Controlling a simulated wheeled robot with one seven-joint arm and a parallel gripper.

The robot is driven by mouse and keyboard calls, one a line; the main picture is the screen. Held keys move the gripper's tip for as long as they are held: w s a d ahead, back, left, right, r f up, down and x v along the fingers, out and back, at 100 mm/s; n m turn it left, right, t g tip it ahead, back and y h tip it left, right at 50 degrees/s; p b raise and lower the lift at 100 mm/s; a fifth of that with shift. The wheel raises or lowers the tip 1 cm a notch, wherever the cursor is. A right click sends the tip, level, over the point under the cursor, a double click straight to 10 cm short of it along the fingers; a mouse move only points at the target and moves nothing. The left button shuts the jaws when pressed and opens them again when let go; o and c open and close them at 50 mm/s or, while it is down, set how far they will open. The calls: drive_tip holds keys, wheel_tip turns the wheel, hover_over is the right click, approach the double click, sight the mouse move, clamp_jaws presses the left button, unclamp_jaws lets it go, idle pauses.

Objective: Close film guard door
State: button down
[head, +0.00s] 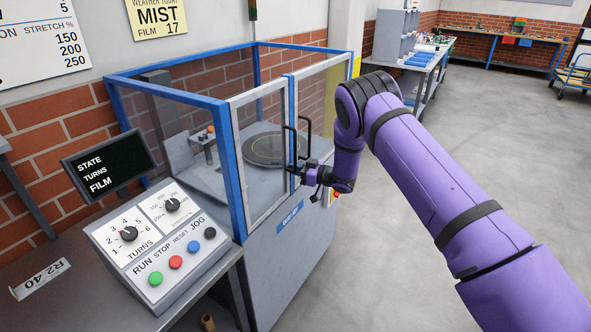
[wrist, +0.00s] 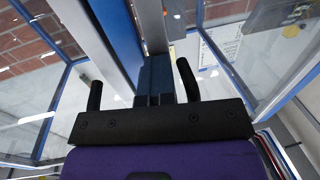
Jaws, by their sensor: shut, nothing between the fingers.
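The film guard is a blue-framed, clear-paned enclosure (head: 180,62). Its front has two pale-framed door panels, a left panel (head: 238,170) and a right panel (head: 322,62), either side of a blue upright. They look shut or nearly shut; any small gap is too small to tell. Black bar handles (head: 289,143) stand near the upright. My gripper (head: 298,171) is at the lower end of the handles, close to the doors. In the wrist view my gripper (wrist: 155,82) is shut and empty, its fingers pointing at a blue post. Whether it touches a handle or panel, I cannot tell.
A round turntable (head: 270,149) sits inside the guard. A control panel (head: 155,240) with knobs and coloured buttons, and a black display (head: 108,163), stand at the left. Grey floor (head: 490,120) is open on the right. Workbenches (head: 500,35) stand at the back.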

drive_tip(key=shift+a+r, duration=0.2)
drive_tip(key=shift+a, duration=0.2)
drive_tip(key=v, duration=1.1)
drive_tip(key=w+d+r+m+t+h, duration=0.2)
drive_tip(key=d+r+h, duration=0.1)
drive_tip(key=r, duration=0.6)
drive_tip(key=w+d+r+m+t+h, duration=0.1)
drive_tip(key=w+d+r+t+h, duration=0.2)
drive_tip(key=r, duration=0.5)
drive_tip(key=s+d+r+m+h, duration=0.2)
drive_tip(key=s+d+r+h, duration=0.15)
drive_tip(key=s+r, duration=0.35)
drive_tip(key=s+d+r+m+h, duration=0.3)
drive_tip(key=s+r+h, duration=0.1)
drive_tip(key=r, duration=0.5)
drive_tip(key=s+d+r+m+g+h, duration=0.1)
drive_tip(key=s+r+m+g+h, duration=0.15)
drive_tip(key=s, duration=1.25)
drive_tip(key=s+d+r+m+g+h, duration=0.15)
drive_tip(key=s+r+g, duration=0.25)
drive_tip(key=s, duration=1.1)
drive_tip(key=s+a+f+g+y, duration=0.1)
drive_tip(key=s+f+g, duration=0.1)
drive_tip(key=s, duration=1)
drive_tip(key=shift+s+a+f+y, duration=0.3)
drive_tip(key=shift+s+f+y, duration=0.05)
drive_tip(key=shift+s, duration=0.05)
